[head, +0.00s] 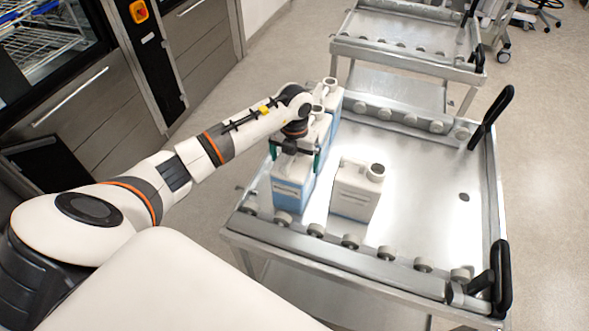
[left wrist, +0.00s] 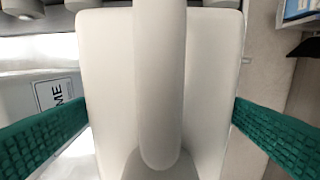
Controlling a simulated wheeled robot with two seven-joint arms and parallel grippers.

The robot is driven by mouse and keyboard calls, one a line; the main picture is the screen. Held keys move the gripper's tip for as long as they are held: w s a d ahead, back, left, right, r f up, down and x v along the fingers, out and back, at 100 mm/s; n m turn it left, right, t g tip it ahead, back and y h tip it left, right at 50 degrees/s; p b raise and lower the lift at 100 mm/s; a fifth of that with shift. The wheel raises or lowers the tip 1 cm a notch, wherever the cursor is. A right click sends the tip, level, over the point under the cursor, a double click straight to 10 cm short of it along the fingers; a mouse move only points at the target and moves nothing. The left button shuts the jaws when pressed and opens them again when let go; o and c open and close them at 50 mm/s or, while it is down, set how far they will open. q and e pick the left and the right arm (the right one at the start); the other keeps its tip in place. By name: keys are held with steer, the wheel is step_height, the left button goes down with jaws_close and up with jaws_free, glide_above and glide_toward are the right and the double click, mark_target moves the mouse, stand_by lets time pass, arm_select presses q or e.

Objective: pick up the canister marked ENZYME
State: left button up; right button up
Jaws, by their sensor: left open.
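My left gripper (head: 296,155) is open, over the top of the front white-and-blue canister (head: 291,192) on the cart. In the left wrist view this canister's white top (left wrist: 108,90) and raised handle (left wrist: 158,80) lie between the two green fingers, one on each side. I cannot tell whether the fingers touch it. The full word ENZYME is not readable. My right gripper is not seen.
More white-and-blue canisters (head: 331,100) stand in a row behind the front one. The steel cart (head: 425,190) has rollers along its edges and black handles (head: 491,116); its right part is clear. Another cart (head: 400,50) stands behind. Washer fronts (head: 75,110) line the left.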

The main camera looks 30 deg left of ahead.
arm_select(q)
steer(key=c, duration=1.6)
steer(key=shift+w+r, duration=0.15)
steer(key=shift+r, duration=0.15)
steer(key=shift+c, duration=1.4)
steer(key=shift+w+a+f, duration=0.1)
